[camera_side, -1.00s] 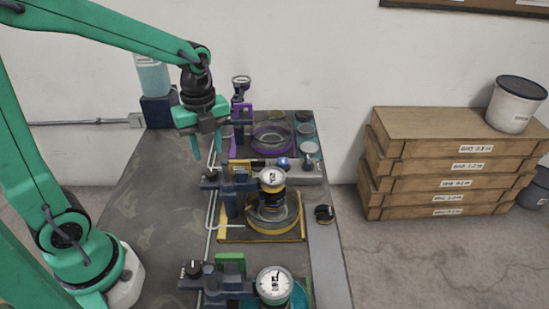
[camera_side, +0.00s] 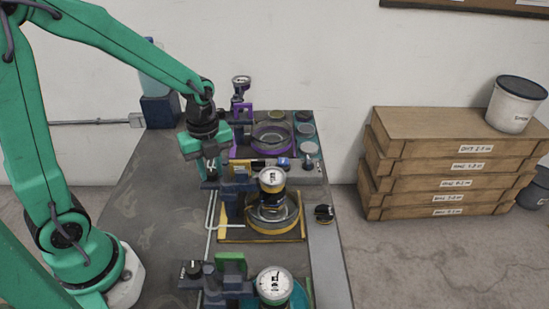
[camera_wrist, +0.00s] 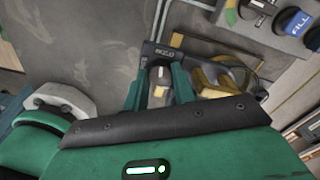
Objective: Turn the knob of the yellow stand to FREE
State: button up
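The yellow stand (camera_side: 228,236) is the middle of three stands on the bench, with a round gauge (camera_side: 272,177) above a glass dish. Its knob sits at the left end of its dark valve block and is hidden behind my gripper (camera_side: 211,172) in the side view. In the wrist view the grey knob (camera_wrist: 160,78) lies between the two green fingers of my gripper (camera_wrist: 160,84). The fingers are apart, one on either side of the knob, with narrow gaps showing. Whether a fingertip touches it is unclear. The knob's pointer setting cannot be read.
A purple-marked stand (camera_side: 240,112) is behind and a green-marked stand (camera_side: 231,262) is in front, its black knob (camera_side: 193,268) in view. A panel with small knobs (camera_side: 284,163) lies right of my gripper. The bench's left part is bare.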

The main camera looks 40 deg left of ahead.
jog(key=c, duration=0.4)
jog(key=shift+n, duration=0.4)
jog(key=n, duration=1.2)
jog(key=shift+n, duration=0.4)
jog(key=o, duration=0.7)
